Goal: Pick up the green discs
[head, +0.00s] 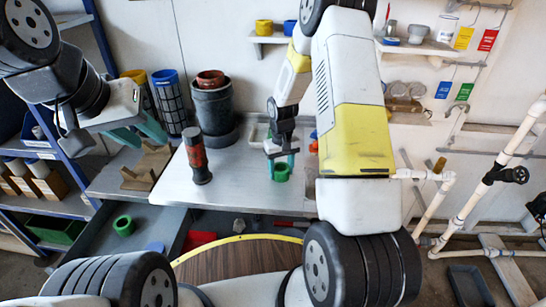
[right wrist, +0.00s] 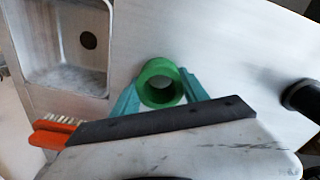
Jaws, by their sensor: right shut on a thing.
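One green disc (head: 282,175), a thick ring, is between the teal fingers of my right gripper (head: 281,166), over the steel worktop. In the right wrist view the ring (right wrist: 160,66) sits between both fingertips (right wrist: 160,90), its hole facing the camera. I cannot tell whether it touches the worktop. A second green disc (head: 124,225) lies in the open drawer at lower left. My left gripper (head: 138,133) is at upper left, its teal fingers apart and empty, well away from both discs.
A dark red and black cylinder (head: 196,156) stands on the steel worktop (head: 235,180), with dark pots (head: 213,110) behind it. A wooden holder (head: 147,168) stands at left. A sink (right wrist: 85,45) and an orange-handled brush (right wrist: 52,134) are near the held disc.

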